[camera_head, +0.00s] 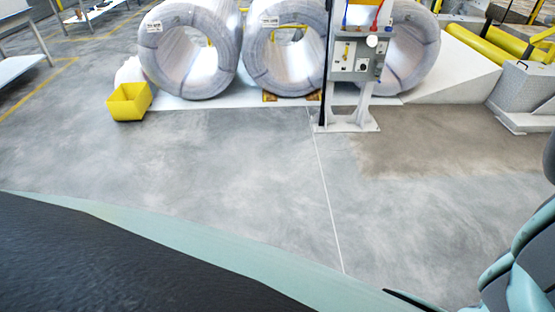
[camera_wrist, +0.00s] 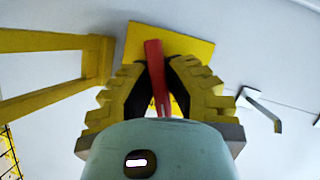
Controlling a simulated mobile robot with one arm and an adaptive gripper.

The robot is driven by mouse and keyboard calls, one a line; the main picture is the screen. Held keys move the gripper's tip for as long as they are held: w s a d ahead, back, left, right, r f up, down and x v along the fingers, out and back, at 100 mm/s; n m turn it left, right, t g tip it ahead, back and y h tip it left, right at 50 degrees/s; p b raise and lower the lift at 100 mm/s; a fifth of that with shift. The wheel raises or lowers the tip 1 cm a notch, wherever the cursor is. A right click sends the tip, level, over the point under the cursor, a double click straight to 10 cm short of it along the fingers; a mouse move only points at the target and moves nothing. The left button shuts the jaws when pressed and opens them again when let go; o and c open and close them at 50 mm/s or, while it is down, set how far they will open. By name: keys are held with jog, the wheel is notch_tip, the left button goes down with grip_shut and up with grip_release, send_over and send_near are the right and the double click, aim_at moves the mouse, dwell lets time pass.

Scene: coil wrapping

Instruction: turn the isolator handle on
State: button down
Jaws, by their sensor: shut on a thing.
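The isolator handle (camera_wrist: 153,60) is a red bar in front of a yellow plate (camera_wrist: 198,50) in the wrist view. It leans slightly, with its top to the left. My gripper (camera_wrist: 160,75) has its two ridged yellow and black fingers on either side of the handle, shut on it. The handle's lower end is partly hidden behind my gripper's body. In the head view my gripper does not show, and I cannot pick out the isolator with certainty.
A grey control box (camera_head: 354,62) stands on a pedestal before large wrapped coils (camera_head: 190,50). A yellow bin (camera_head: 129,101) sits at the left. Yellow bars (camera_wrist: 50,42) are left of my gripper in the wrist view. The floor (camera_head: 230,170) ahead is clear.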

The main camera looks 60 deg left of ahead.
jog(key=f+m+y+b, duration=0.1)
jog(key=m+b, duration=0.1)
jog(key=b, duration=0.3)
jog(key=shift+t, duration=0.4)
jog(key=m+b, duration=0.1)
jog(key=b, duration=0.1)
jog(key=shift+r+y+b, duration=0.25)
jog(key=shift+y+b, duration=0.05)
jog(key=shift+y, duration=0.1)
jog(key=shift+r, duration=0.1)
jog(key=c, duration=1)
grip_release()
jog(key=shift+r, duration=0.1)
jog(key=shift+r, duration=0.1)
jog(key=v, duration=1.2)
